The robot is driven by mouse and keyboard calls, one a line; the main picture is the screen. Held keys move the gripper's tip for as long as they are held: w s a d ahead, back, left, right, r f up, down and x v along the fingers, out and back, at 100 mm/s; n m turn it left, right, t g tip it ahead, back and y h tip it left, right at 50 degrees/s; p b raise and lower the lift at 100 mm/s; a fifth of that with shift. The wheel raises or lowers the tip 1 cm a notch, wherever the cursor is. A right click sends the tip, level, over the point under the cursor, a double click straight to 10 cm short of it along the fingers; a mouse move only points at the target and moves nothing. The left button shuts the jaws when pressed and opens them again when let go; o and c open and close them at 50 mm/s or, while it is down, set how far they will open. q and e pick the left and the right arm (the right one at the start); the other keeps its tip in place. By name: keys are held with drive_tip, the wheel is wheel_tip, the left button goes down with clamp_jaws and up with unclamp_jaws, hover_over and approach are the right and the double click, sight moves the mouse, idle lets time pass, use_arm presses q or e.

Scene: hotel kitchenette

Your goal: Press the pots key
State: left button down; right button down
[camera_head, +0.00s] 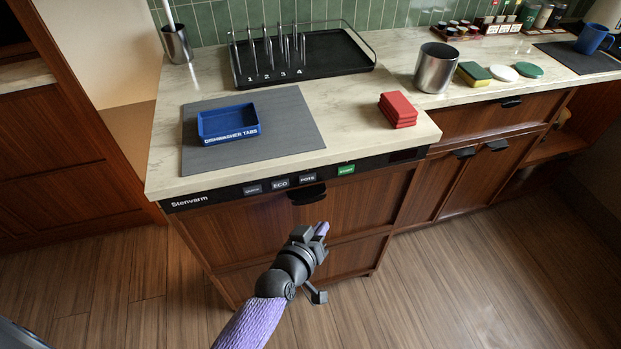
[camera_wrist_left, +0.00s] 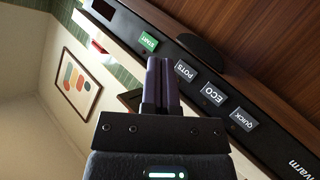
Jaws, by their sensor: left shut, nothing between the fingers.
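The pots key (camera_head: 307,179) is a dark key with white lettering on the black control strip of the dishwasher (camera_head: 262,226). It sits between the ECO key (camera_head: 280,183) and the green START key (camera_head: 346,169). My left gripper (camera_head: 322,229) is shut and empty, in front of the wooden dishwasher door and below the strip in the head view. In the left wrist view the pots key (camera_wrist_left: 186,71) shows just right of the shut purple fingertips (camera_wrist_left: 159,62), with START (camera_wrist_left: 148,42) just left of them. I cannot tell contact there. My right gripper is not in view.
A black handle (camera_head: 308,194) juts out just below the pots key. The QUICK key (camera_head: 253,189) is left of ECO. On the counter are a blue dishwasher-tabs tray (camera_head: 228,122), red blocks (camera_head: 397,109) and a metal canister (camera_head: 435,68).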

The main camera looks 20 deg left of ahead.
sight(307, 178)
use_arm(q)
drive_tip(key=shift+w+d+r, duration=0.1)
drive_tip(key=shift+w+r, duration=0.15)
drive_tip(key=shift+r, duration=0.45)
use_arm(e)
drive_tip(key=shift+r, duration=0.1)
